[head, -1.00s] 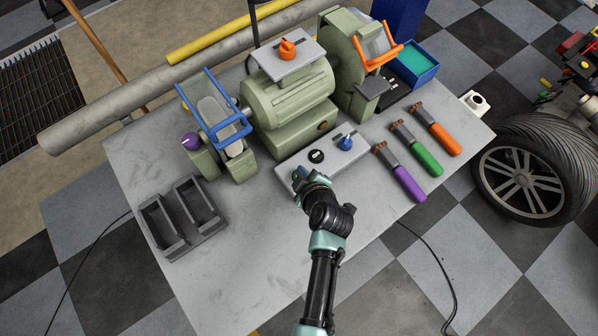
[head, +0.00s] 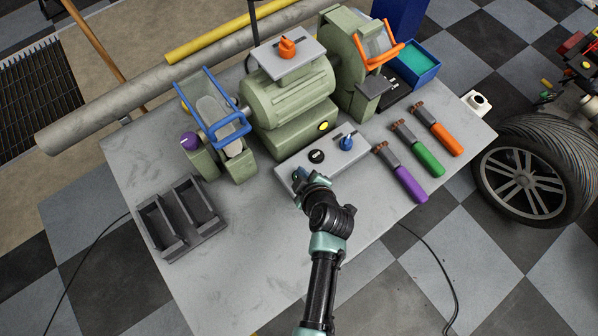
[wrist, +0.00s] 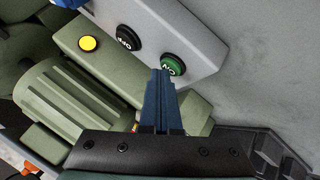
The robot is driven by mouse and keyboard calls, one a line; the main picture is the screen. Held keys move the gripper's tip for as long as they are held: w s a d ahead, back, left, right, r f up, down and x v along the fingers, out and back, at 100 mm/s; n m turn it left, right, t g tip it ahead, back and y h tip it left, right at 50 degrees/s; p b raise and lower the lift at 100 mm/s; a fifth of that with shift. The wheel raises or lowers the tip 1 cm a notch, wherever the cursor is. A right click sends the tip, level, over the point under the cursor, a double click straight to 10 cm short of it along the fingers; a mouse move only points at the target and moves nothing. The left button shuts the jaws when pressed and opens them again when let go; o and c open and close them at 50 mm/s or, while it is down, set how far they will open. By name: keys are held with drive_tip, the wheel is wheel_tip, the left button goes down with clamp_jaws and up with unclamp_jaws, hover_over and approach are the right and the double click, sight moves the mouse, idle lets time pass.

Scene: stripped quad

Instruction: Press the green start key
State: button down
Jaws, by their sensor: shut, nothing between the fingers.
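The green start key (wrist: 172,65), marked ON, sits on the grey control box (head: 325,172). My gripper (wrist: 162,74) is shut and empty, and its blue fingertips are at the edge of the green key, overlapping it in the wrist view. I cannot tell whether they touch it. In the head view my gripper (head: 300,174) is over the left end of the box and hides the green key. A black OFF key (wrist: 128,38) is beside the green one, and also shows in the head view (head: 317,156). A yellow lamp (head: 323,126) on the green machine base is bright.
The green grinder (head: 290,95) stands behind the box. A blue knob (head: 346,143) is on the box's right part. Purple, green and orange-handled tools (head: 411,184) lie to the right. A dark two-part tray (head: 170,240) is at left. The front tabletop is clear.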

drive_tip(key=shift+r, duration=0.35)
wheel_tip(320, 180, up, 6)
drive_tip(key=p, duration=0.5)
drive_tip(key=shift+f, duration=0.1)
idle(0.6)
